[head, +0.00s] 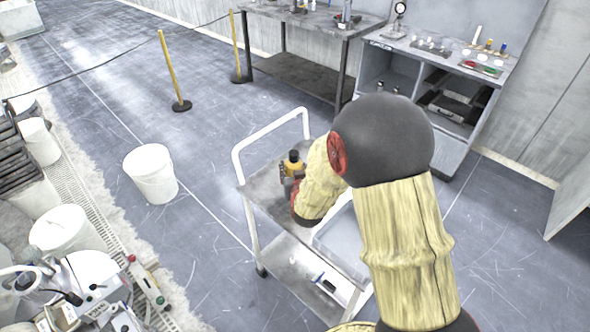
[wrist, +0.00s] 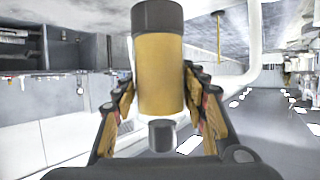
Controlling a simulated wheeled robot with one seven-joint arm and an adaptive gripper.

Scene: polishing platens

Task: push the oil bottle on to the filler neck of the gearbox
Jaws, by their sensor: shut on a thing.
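The oil bottle is yellow with a dark end and shows in the head view (head: 292,166) over the cart's far left part. In the wrist view the bottle (wrist: 161,75) stands between my two fingers, with a wide dark cap at the top and a smaller dark piece below it. My gripper (wrist: 160,100) is shut on the bottle. In the head view my own arm hides most of the gripper. I cannot tell if the bottle touches the cart top. I cannot make out the gearbox or its filler neck in either view.
A white-railed cart (head: 240,150) stands under my arm, with a lower shelf. A white bucket (head: 151,174) is left of it. A workbench (head: 310,19) and a grey cabinet (head: 456,60) stand behind. Yellow posts (head: 173,72) carry a rope. Floor between bucket and cart is clear.

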